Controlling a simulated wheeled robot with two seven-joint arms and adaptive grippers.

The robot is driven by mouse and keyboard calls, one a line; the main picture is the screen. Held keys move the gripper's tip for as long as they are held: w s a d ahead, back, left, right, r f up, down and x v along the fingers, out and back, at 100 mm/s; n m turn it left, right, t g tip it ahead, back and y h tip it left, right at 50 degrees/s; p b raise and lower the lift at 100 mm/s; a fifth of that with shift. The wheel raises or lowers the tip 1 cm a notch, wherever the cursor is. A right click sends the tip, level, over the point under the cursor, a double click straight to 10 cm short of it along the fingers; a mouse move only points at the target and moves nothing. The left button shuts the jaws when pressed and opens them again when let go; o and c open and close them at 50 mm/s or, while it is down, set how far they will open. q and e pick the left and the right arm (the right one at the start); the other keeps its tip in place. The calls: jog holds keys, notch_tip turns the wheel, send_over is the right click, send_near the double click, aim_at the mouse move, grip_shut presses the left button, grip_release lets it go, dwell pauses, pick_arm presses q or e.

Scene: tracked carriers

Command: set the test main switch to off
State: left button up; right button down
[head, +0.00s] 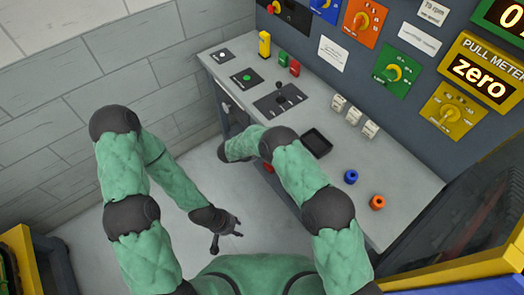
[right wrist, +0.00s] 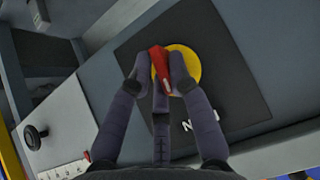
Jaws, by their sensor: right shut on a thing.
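A red switch handle (right wrist: 159,64) on a yellow disc (right wrist: 190,66) sits on a dark plate (right wrist: 232,88) in the right wrist view. My right gripper (right wrist: 160,72) is shut on the red handle, one finger on each side. The plate's lettering is mostly hidden by a finger; I cannot read the whole label. In the head view my right arm reaches down to the console's front face, where a bit of red (head: 268,168) shows and the gripper itself is hidden. My left gripper (head: 227,238) hangs open and empty over the floor.
The grey console top (head: 325,165) carries a black tray (head: 316,143), a lever plate (head: 280,99), several buttons and small blocks. Coloured dial panels stand behind.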

jog(key=shift+g, duration=0.3)
dwell(0.4)
jog(key=c, duration=1.4)
grip_release()
jog(key=v, duration=1.2)
jog(key=shift+a+f, duration=0.15)
jog(key=shift+a, duration=0.05)
